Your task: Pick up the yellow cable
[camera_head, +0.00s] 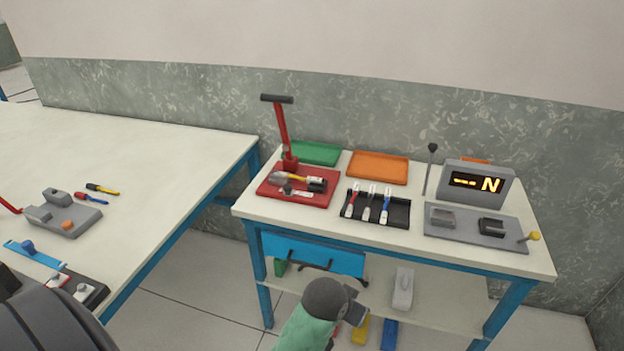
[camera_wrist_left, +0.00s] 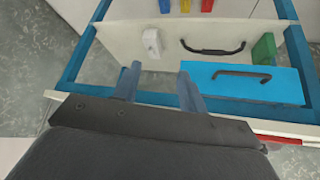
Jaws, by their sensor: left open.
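A slim yellow-and-black piece (camera_head: 102,189) lies on the left bench and is the best match for the yellow cable. It is too small to be sure that it is a cable. My left gripper (camera_head: 352,308) is low in front of the right bench, far from that piece. In the left wrist view its fingers (camera_wrist_left: 160,85) are apart with nothing between them. The yellow piece does not show there. My right gripper is not in view.
The left bench (camera_head: 150,155) also holds a grey fixture (camera_head: 62,213). The right bench has a red tray (camera_head: 322,199), a black tray (camera_head: 391,219) with several cable-like pieces, and a display (camera_head: 477,183). A blue drawer (camera_wrist_left: 243,85) and shelf blocks are close to my left gripper.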

